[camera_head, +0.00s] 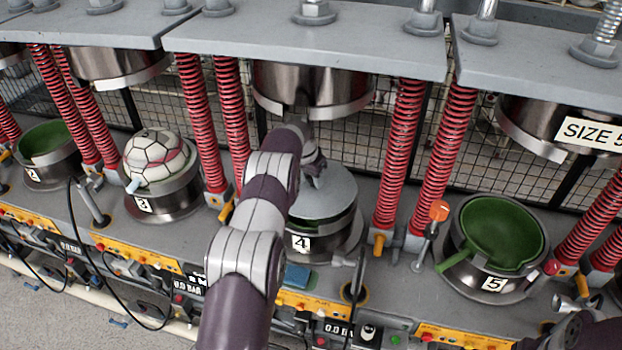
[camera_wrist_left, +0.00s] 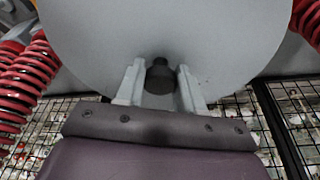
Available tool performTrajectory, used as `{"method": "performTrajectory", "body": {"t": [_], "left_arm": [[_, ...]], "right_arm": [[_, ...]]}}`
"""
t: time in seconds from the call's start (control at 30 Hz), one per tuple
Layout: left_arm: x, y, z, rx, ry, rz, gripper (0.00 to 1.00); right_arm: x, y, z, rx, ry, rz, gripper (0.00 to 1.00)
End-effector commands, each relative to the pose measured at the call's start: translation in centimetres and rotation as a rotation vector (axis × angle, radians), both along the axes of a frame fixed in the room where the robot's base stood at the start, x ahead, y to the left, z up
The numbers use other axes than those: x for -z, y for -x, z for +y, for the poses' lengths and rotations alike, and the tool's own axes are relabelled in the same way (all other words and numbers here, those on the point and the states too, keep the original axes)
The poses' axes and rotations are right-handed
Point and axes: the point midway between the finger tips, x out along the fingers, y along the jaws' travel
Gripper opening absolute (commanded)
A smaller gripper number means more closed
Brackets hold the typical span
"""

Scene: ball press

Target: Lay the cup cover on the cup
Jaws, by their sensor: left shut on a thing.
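The cup cover (camera_head: 335,194) is a flat grey disc, seen in the head view above the cup marked 4 (camera_head: 325,243). A strip of the cup's green inside shows under the cover's near left edge, so the cover does not fully hide the opening. My left gripper (camera_head: 314,168) is partly hidden behind my left arm. In the left wrist view the cover (camera_wrist_left: 150,30) fills the top, and the gripper (camera_wrist_left: 159,82) is shut on its dark knob (camera_wrist_left: 159,75). Whether the cover touches the cup's rim I cannot tell. My right gripper is not in view.
A steel press head (camera_head: 312,90) hangs above cup 4, between red springs (camera_head: 398,150). Cup 5 (camera_head: 490,245), with a green inside, stands open at right. A ball (camera_head: 157,157) sits in cup 3 at left. A mesh fence (camera_head: 510,150) runs behind.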

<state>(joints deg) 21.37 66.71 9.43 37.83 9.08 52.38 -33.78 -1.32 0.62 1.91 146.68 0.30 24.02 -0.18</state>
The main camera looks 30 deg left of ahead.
Motion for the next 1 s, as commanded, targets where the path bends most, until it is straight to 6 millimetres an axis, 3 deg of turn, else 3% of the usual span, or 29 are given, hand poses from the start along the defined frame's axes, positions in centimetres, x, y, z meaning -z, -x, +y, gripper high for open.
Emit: {"method": "performTrajectory", "body": {"t": [1.0], "left_arm": [[0.59, -0.15, -0.02, 0.0, -0.002, -0.003, 0.0]], "right_arm": [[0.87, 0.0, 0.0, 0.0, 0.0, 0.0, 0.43]]}}
